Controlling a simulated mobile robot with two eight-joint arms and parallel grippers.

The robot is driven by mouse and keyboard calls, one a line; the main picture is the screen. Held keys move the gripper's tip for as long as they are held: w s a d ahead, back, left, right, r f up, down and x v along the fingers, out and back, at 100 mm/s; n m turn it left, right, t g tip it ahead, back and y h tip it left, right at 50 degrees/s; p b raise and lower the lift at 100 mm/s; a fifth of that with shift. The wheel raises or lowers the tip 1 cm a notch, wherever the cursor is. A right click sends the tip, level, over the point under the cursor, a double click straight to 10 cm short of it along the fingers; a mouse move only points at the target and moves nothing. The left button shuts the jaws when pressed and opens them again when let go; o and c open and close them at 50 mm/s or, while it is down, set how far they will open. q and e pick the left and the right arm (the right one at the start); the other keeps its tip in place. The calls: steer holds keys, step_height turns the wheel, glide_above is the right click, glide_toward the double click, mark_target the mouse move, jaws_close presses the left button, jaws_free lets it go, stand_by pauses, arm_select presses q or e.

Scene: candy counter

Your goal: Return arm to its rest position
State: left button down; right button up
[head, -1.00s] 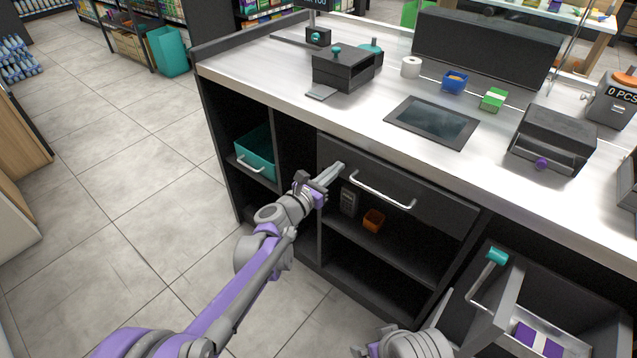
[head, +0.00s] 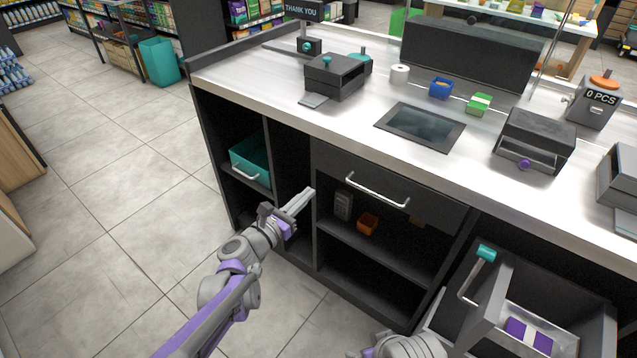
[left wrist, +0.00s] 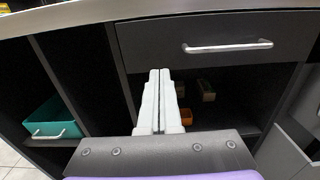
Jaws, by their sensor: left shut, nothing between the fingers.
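My left gripper (head: 301,201) is shut and empty in front of the counter's dark shelf front, below and left of the closed drawer (head: 362,182) with its silver handle. In the left wrist view its two pale fingers (left wrist: 157,102) lie together, pointing at the cabinet, with the drawer handle (left wrist: 228,46) above and to the right. My left arm reaches in from the bottom of the head view. Part of my right arm shows at the bottom edge, but its fingers are not visible.
An open drawer (head: 484,314) with a teal-ended handle and purple-and-white items juts out at lower right. A teal bin (head: 250,163) sits in the left compartment. An orange box (head: 367,224) stands on the shelf. The floor at left is clear.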

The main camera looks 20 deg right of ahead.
arm_select(q)
steer(key=s+a+f+m+g+y, duration=0.25)
steer(key=s+a+m+y, duration=0.25)
steer(key=s+a+m, duration=0.6)
steer(key=s+a+f+m+g+y, duration=0.2)
steer(key=s+a+f+m+y, duration=0.3)
steer(key=s+a, duration=0.65)
steer(key=s+a+f+m+g+y, duration=0.2)
steer(key=s+a+f+m+y, duration=0.15)
steer(key=s+a+m, duration=0.75)
step_height(320, 180, up, 25)
steer(key=d+n+p, duration=0.1)
steer(key=d+p, duration=0.1)
steer(key=p, duration=1.9)
steer(key=shift+d+f+t+y, duration=0.2)
steer(key=shift+d+t+y, duration=0.15)
steer(key=shift+d+t, duration=0.1)
arm_select(e)
step_height(320, 180, up, 24)
steer(key=w+t, duration=0.1)
steer(key=shift+r, duration=0.15)
